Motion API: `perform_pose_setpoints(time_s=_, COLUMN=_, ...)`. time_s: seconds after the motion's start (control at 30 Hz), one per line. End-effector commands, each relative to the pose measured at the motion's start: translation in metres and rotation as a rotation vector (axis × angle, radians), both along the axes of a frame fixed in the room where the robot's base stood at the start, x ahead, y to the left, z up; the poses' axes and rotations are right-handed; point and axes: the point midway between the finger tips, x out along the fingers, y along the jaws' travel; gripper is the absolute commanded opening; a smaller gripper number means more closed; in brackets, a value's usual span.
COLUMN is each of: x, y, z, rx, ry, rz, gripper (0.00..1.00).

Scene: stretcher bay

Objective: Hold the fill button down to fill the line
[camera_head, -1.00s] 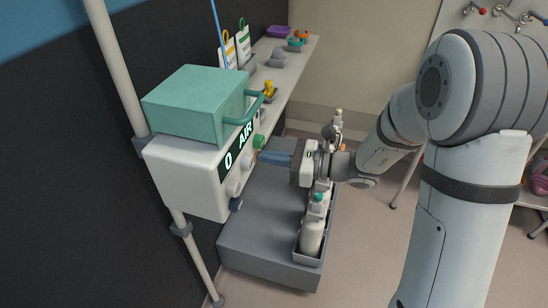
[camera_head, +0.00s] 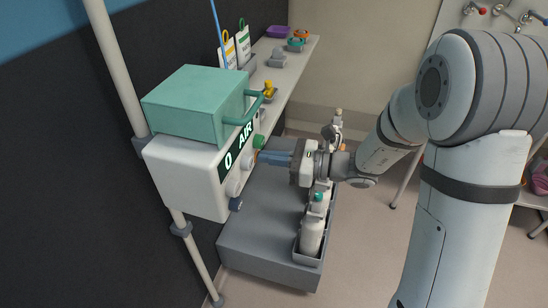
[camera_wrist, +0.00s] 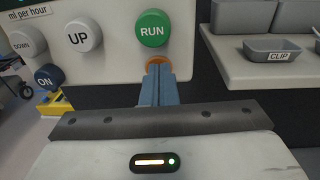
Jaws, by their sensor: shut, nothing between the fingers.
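The white pump box (camera_head: 185,178) is clamped to a pole, and its display (camera_head: 238,150) reads "0 AIR". In the wrist view an orange round button (camera_wrist: 181,67) sits under the green RUN button (camera_wrist: 152,28). It is mostly hidden behind my fingertips and I cannot read a label on it. My gripper (camera_wrist: 158,66) is shut and empty, with its blue fingers pointing at the orange button. The tips overlap it in the picture; I cannot tell whether it is pressed in. My gripper also shows in the head view (camera_head: 260,157), right against the panel's front.
Grey UP (camera_wrist: 83,35) and DOWN (camera_wrist: 27,45) buttons and a dark blue ON button (camera_wrist: 48,77) lie left of my fingers. A shelf (camera_wrist: 225,73) with a CLIP tray (camera_wrist: 278,48) is at right. A grey plinth (camera_head: 262,245) with bottles stands below my gripper.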

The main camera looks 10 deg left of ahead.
Motion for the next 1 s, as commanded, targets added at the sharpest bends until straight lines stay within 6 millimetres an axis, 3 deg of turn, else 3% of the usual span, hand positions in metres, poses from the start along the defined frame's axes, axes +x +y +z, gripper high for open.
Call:
perform_pose_setpoints(time_s=0.67, x=0.0, y=0.0, z=0.002, rx=0.003, ry=-0.003, rz=0.002, gripper=0.0)
perform_pose_setpoints(time_s=0.87, x=0.0, y=-0.023, z=0.003, rx=0.003, ry=-0.002, rz=0.0, gripper=0.0)
perform_pose_setpoints(time_s=1.0, x=0.001, y=-0.056, z=0.002, rx=0.003, ry=-0.003, rz=-0.002, gripper=0.0)
